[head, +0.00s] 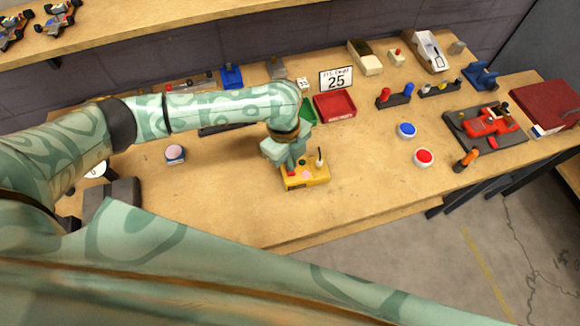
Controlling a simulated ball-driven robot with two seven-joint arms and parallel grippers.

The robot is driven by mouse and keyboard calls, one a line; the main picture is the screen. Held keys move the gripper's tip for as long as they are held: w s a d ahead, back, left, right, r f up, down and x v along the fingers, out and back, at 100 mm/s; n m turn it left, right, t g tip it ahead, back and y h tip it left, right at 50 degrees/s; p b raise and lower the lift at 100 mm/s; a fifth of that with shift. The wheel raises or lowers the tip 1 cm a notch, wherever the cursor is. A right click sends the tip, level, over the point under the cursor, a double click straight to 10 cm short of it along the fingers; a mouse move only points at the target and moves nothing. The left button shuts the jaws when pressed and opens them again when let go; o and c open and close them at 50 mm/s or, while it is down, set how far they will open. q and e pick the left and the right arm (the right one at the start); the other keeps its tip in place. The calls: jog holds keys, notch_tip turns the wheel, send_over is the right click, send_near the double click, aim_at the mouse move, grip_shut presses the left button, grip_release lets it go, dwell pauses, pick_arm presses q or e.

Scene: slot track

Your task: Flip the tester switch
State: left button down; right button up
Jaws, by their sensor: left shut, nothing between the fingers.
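The tester is a small yellow box (312,178) on the wooden bench. A light-coloured upright part with a dark base, which looks like its switch (319,157), stands on its top toward the right. A pink spot and a red spot also show on its top. My left gripper (291,168) points down over the left part of the box, with its fingers shut and empty. It hides part of the box, and I cannot tell whether the fingertips touch it. My right gripper is not in view.
The wooden bench (225,215) is clear in front of the tester. A red tray (334,106) stands behind it. A blue button (406,130) and a red button (424,157) lie to the right. A red car on a dark mat (500,145) is farther right.

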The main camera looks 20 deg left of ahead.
pick_arm(q)
jog(key=shift+f, duration=0.15)
jog(key=shift+f+b, duration=0.55)
jog(key=shift+f, duration=0.5)
dwell(0.6)
notch_tip(320, 180, up, 7)
jog(key=p, duration=0.8)
jog(key=shift+r, duration=0.1)
dwell(0.3)
